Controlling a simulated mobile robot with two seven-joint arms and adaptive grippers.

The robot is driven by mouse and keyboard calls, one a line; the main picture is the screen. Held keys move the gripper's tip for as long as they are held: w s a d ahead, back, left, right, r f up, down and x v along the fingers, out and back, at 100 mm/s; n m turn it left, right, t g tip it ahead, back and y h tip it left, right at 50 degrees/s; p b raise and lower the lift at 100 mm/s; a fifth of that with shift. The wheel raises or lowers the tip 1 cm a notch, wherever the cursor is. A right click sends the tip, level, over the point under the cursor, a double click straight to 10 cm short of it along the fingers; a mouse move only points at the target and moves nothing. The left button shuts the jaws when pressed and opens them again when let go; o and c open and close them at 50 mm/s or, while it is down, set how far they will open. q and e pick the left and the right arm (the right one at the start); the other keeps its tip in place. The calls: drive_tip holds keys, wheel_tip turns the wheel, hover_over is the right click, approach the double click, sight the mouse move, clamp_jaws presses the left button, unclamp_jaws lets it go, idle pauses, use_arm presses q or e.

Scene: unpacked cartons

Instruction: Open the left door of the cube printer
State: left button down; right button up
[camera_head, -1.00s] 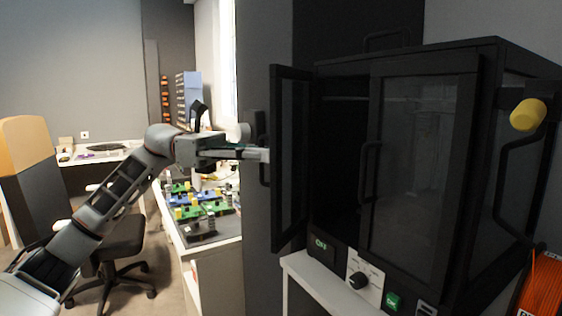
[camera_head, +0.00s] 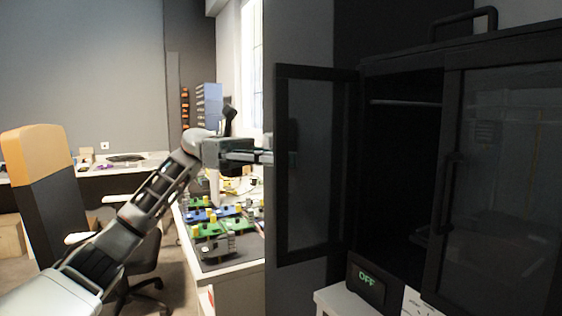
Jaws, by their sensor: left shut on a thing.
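The cube printer (camera_head: 405,66) is a large black cabinet at the right of the head view. Its left door (camera_head: 282,200), a dark frame with a glass pane, stands swung wide open to the left. The dark interior shows beside it. The right door (camera_head: 500,190) is closed and has a black bar handle (camera_head: 447,190). My left gripper (camera_head: 266,157) reaches the outer edge of the left door from the left and is shut on its handle. The fingertips and that handle are mostly hidden behind the door frame. My right gripper is out of view.
A workbench (camera_head: 232,278) with green and blue boards stands behind my left arm. A dark chair (camera_head: 146,252) and an orange-and-black panel (camera_head: 40,190) are at the left.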

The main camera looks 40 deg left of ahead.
use_arm(q)
drive_tip(key=shift+w+a, duration=0.15)
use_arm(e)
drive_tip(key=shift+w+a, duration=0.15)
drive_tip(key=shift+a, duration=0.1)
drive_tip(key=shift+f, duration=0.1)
use_arm(q)
drive_tip(key=c, duration=2.5)
unclamp_jaws()
drive_tip(key=a, duration=1.2)
